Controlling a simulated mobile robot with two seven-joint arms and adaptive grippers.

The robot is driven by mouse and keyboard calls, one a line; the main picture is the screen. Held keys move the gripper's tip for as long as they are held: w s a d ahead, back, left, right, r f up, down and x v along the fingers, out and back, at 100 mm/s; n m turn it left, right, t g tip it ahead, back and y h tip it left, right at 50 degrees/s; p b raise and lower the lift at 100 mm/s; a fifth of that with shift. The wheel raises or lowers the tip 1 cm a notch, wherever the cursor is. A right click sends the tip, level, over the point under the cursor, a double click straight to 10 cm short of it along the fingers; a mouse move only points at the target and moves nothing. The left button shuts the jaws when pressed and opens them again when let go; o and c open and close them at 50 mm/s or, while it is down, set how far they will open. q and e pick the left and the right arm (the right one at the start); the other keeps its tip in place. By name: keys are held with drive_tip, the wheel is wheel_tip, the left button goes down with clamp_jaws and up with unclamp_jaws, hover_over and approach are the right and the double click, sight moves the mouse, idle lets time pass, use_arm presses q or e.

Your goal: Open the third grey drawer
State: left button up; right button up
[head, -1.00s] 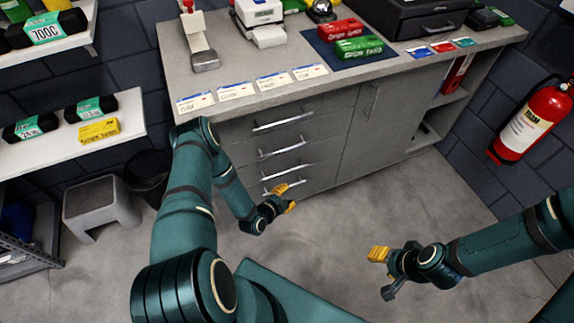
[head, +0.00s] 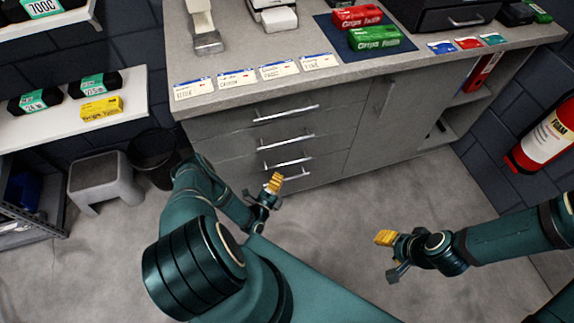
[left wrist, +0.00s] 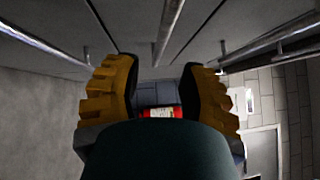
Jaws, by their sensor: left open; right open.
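The grey drawers are stacked at the left of the bench cabinet, each with a long silver bar handle, and look closed. The third grey drawer's handle (head: 288,163) is just above my left gripper (head: 274,192) in the head view. The left gripper is open and empty, its yellow fingers close in front of the lower drawers. In the left wrist view the open fingers (left wrist: 160,88) flank a middle bar handle (left wrist: 170,28), which lies beyond the fingertips; I cannot tell which drawer it belongs to. My right gripper (head: 388,254) is open and empty over the floor, away from the cabinet.
The worktop (head: 210,108) above the drawers holds several cards, red and green boxes and a black case. A grey stool (head: 103,180) and a dark bin (head: 155,157) stand left of the cabinet. A fire extinguisher (head: 543,140) hangs at the right. Floor before the cabinet is clear.

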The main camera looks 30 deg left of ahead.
sight(287, 164)
use_arm(q)
drive_tip(key=w, duration=0.4)
drive_tip(key=w+r+b, duration=0.1)
drive_tip(key=w, duration=0.1)
drive_tip(key=shift+w+a, duration=0.2)
drive_tip(key=shift+w, duration=0.2)
drive_tip(key=shift+c, duration=0.4)
clamp_jaws()
